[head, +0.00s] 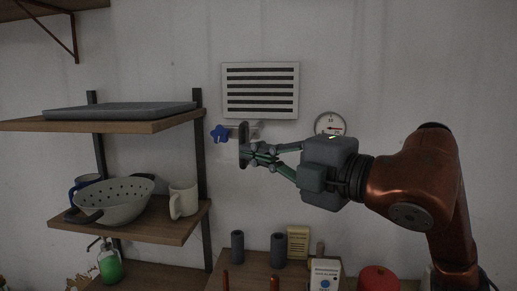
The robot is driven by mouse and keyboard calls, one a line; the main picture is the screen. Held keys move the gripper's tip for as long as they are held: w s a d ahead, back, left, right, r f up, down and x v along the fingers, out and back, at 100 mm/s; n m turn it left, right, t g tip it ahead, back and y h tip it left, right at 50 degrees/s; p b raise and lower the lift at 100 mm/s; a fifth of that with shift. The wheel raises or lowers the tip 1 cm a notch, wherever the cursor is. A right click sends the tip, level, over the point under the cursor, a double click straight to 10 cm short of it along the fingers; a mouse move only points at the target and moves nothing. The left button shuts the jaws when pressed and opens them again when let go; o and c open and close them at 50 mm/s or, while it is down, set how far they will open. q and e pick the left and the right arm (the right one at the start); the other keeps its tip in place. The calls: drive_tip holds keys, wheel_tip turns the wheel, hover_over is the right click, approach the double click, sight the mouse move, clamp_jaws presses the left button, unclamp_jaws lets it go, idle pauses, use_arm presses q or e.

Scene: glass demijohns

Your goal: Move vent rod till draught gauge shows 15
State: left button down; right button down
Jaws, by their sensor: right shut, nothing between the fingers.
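The draught gauge (328,121) is a round white dial on the wall, right of the slatted vent (260,91). A red needle shows on it, but its reading is too small to tell, and my right gripper hides its lower part. Below the vent, a pale horizontal fitting (256,126) with a blue star-shaped knob (219,134) at its left end sticks out near the gripper. I cannot tell whether this is the vent rod. My right gripper (246,150) is shut and empty, its tips beside a dark upright piece just under the fitting; contact is unclear. My left gripper is out of view.
At left, wooden shelves hold a grey tray (120,110), a colander (118,198) and a pale mug (184,200). A lower table holds dark cylinders (278,249), a yellow box (298,242), a white box (325,274) and a red round object (378,280).

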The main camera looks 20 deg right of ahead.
drive_tip(key=shift+w+a, duration=0.1)
drive_tip(key=shift+a, duration=0.05)
drive_tip(key=shift+w+d+b, duration=0.4)
drive_tip(key=shift+w+b, duration=0.05)
drive_tip(key=shift+w, duration=0.4)
drive_tip(key=shift+s+a, duration=0.1)
